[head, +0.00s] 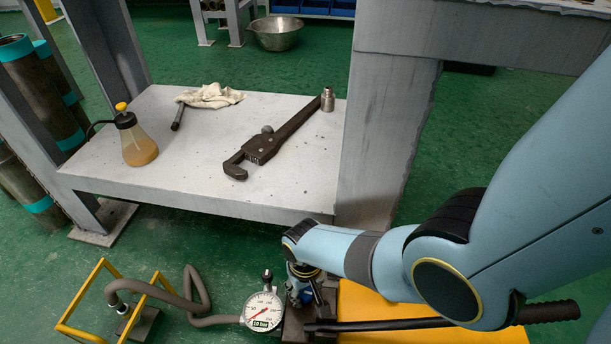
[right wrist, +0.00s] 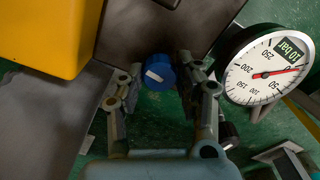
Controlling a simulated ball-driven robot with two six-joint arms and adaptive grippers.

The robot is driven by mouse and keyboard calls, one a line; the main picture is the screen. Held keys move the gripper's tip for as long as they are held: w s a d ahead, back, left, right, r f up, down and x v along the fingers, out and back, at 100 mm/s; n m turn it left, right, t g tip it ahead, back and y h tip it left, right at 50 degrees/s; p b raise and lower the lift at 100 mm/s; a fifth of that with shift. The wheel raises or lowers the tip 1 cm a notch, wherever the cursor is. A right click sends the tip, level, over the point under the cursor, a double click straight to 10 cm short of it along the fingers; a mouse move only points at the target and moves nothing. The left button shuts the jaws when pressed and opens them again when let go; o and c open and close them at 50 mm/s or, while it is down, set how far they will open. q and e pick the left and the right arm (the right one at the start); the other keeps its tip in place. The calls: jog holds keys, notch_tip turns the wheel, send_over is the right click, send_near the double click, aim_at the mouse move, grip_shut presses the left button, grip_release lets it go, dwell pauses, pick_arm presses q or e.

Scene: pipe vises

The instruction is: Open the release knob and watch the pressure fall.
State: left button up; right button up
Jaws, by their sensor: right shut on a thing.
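The release knob (right wrist: 158,72) is blue with a white mark and sits low on the pump. My right gripper (right wrist: 157,84) is shut on it, one finger on each side; in the head view the gripper (head: 302,284) reaches down beside the gauge and mostly hides the knob. The round white pressure gauge (head: 262,311) has a "10 bar" label; it also shows in the right wrist view (right wrist: 266,72), its needle close to the zero end. The pump's yellow body (head: 420,317) is partly under my right arm. My left gripper is not in view.
The black pump lever (head: 420,322) lies across the front. A grey hose (head: 192,300) runs left to a yellow frame (head: 78,308). A low shelf (head: 200,185) holds a pipe wrench (head: 262,148), an oil bottle (head: 136,140), a rag (head: 212,95) and a metal fitting (head: 327,99).

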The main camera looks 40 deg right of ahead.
aim_at(306, 293)
dwell(0.4)
jog(key=o, duration=1.1)
jog(key=shift+o, duration=0.2)
notch_tip(306, 293, up, 12)
jog(key=shift+s+f, duration=0.1)
